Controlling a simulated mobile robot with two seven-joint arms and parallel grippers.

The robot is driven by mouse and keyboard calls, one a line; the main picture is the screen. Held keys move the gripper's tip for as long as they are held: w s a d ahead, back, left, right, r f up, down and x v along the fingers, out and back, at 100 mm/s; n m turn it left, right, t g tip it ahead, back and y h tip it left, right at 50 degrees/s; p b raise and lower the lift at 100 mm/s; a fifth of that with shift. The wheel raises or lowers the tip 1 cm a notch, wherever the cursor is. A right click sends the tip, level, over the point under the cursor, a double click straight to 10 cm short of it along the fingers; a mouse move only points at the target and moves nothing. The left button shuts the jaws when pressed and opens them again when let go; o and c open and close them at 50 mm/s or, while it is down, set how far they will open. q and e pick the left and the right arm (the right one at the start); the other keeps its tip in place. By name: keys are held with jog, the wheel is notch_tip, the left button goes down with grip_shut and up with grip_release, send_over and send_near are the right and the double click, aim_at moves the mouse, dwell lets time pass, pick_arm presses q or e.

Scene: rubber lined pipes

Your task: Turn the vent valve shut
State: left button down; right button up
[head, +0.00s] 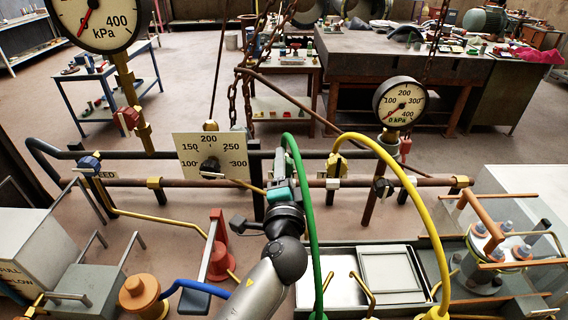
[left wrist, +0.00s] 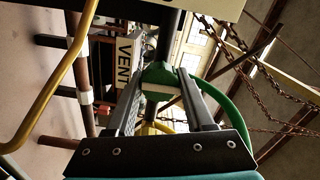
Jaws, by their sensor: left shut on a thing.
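In the left wrist view a white plate lettered VENT (left wrist: 125,62) stands beside a green valve handle (left wrist: 158,74). My left gripper (left wrist: 160,92) has its two fingers on either side of this handle and is shut on it. In the head view my left gripper (head: 280,180) is at the pipe rack, right of the dial plate. My right gripper is in neither view.
A green hose (head: 312,220) arches close beside my left wrist. A yellow hose (head: 420,200) arches further right. The dial plate (head: 210,156) stands left of the gripper, and a pressure gauge (head: 400,103) stands to the right. Chains (head: 249,90) hang behind. A grey tray (head: 400,268) lies in front.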

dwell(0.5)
pick_arm(q)
jog(key=shift+c, duration=1.4)
grip_release()
